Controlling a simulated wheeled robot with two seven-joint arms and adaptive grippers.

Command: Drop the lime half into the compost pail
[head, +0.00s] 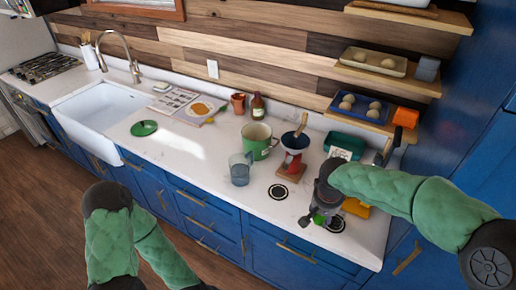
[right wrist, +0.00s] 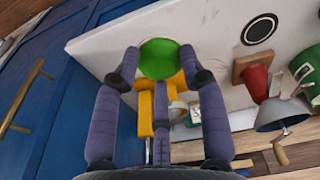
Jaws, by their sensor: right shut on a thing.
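My right gripper (head: 319,214) is shut on the green lime half (head: 318,219), above the front right part of the counter. In the right wrist view the lime half (right wrist: 159,58) sits between the two fingertips of my right gripper (right wrist: 160,62). A green pail with a pale label (head: 258,141), which looks like the compost pail, stands open on the counter, to the left of and behind the gripper. The pail (right wrist: 308,68) also shows at the right edge of the right wrist view. My left gripper is out of view; only its arm shows at lower left.
A clear jug (head: 240,168) is in front of the pail. A green lid (head: 143,128) lies near the sink (head: 100,110). A yellow object (head: 357,208) is beside the gripper. Shelves hang at right.

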